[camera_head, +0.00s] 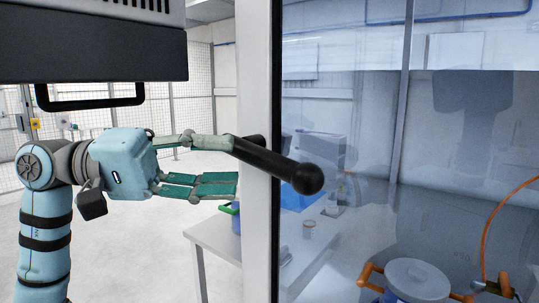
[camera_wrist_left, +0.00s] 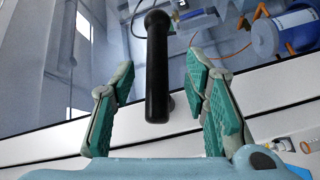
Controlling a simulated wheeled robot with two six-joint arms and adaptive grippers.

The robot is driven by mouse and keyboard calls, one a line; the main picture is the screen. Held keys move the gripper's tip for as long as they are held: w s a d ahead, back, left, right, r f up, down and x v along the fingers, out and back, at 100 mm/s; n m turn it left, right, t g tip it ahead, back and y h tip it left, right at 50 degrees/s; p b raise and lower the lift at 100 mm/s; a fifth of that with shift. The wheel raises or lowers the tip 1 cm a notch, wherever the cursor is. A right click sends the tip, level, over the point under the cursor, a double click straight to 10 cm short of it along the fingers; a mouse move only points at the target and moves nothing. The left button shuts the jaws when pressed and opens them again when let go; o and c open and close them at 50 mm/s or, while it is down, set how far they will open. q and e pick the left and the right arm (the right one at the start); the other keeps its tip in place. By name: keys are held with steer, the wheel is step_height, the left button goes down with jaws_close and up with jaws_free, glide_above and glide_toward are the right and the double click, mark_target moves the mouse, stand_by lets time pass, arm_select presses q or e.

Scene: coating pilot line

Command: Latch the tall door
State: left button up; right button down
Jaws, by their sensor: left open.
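The tall door has a pale upright frame (camera_head: 257,110) with a dark edge strip and a large glass pane (camera_head: 345,105). A black bar handle (camera_head: 285,168) with a rounded end stands on the frame. My left gripper (camera_head: 230,167) is open at the handle, with green-padded fingers. In the left wrist view, the handle (camera_wrist_left: 157,65) lies between the spread fingers, with visible gaps on both sides. The frame (camera_wrist_left: 60,143) runs across behind it. I cannot tell whether the door is fully closed. My right gripper is not in view.
A dark-fronted cabinet (camera_head: 90,52) hangs over my left arm at upper left. A white table (camera_head: 215,238) stands behind the frame. Through the glass are a blue vessel with orange handles (camera_head: 415,280) and an orange hose (camera_head: 487,225). The pale floor at left looks open.

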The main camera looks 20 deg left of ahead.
mark_target(258, 165)
arm_select(q)
steer(key=x, duration=0.2)
steer(key=p+x, duration=0.1)
steer(key=x, duration=0.4)
steer(key=shift+s+r, duration=0.2)
steer(key=shift+s, duration=0.1)
steer(key=shift+w+d+f, duration=0.1)
steer(key=shift+w+d, duration=0.05)
steer(key=shift+d, duration=0.05)
steer(key=shift+a, duration=0.1)
steer(key=shift+c, duration=0.2)
jaws_close()
